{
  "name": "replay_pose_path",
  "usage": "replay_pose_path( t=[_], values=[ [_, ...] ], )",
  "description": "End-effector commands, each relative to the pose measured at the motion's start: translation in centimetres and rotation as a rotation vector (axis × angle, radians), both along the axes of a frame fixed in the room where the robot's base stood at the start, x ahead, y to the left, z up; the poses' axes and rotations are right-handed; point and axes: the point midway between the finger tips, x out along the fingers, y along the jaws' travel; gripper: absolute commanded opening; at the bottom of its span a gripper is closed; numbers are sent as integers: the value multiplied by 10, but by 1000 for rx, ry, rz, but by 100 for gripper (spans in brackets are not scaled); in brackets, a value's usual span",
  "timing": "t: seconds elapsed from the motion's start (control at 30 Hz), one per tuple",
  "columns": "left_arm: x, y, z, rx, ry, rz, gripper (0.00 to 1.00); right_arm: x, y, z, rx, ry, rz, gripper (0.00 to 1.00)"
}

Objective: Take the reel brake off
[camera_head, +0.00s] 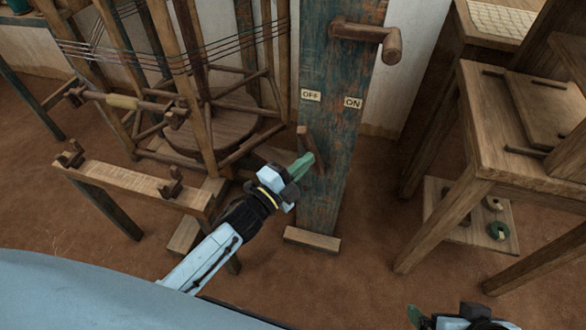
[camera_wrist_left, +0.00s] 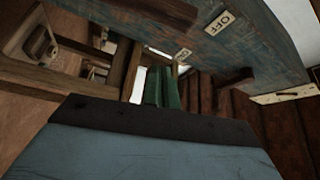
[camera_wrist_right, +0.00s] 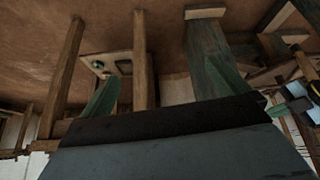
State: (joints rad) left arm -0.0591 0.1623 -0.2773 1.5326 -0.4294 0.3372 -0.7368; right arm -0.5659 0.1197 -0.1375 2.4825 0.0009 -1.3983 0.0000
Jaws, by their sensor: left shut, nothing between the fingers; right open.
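The brake lever is a short brown wooden bar (camera_head: 306,142) on a worn blue-green post (camera_head: 332,115). Its upper end leans up and left, below the OFF label (camera_head: 311,95); the ON label (camera_head: 353,103) is to the right. In the left wrist view the lever (camera_wrist_left: 225,79) juts out near the OFF label (camera_wrist_left: 225,21). My left gripper (camera_head: 305,165) is shut and empty, its green fingertips beside the lever's lower part; I cannot tell if they touch. The fingers also show in the left wrist view (camera_wrist_left: 163,88). My right gripper (camera_wrist_right: 166,88) is open and empty, low at the head view's bottom right.
A wooden crank handle (camera_head: 372,35) sticks out at the post's top. A wooden reel frame with dark threads (camera_head: 200,100) stands left, with a low bench (camera_head: 135,185) before it. A wooden table (camera_head: 500,140) stands right. Bare floor lies between post and table.

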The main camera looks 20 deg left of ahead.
Motion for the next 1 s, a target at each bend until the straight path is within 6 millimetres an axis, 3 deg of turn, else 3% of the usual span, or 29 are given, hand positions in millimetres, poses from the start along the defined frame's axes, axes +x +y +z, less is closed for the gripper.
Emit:
replay_pose_path(
  t=[0.3,1.0],
  values=[
    [-31,14,-3,-1,-1,-1,0,-32,-13,-12,-42,183,-19,100],
    [-33,18,-5,-14,24,16,0,-34,-14,-13,-44,195,-20,100]
  ],
)
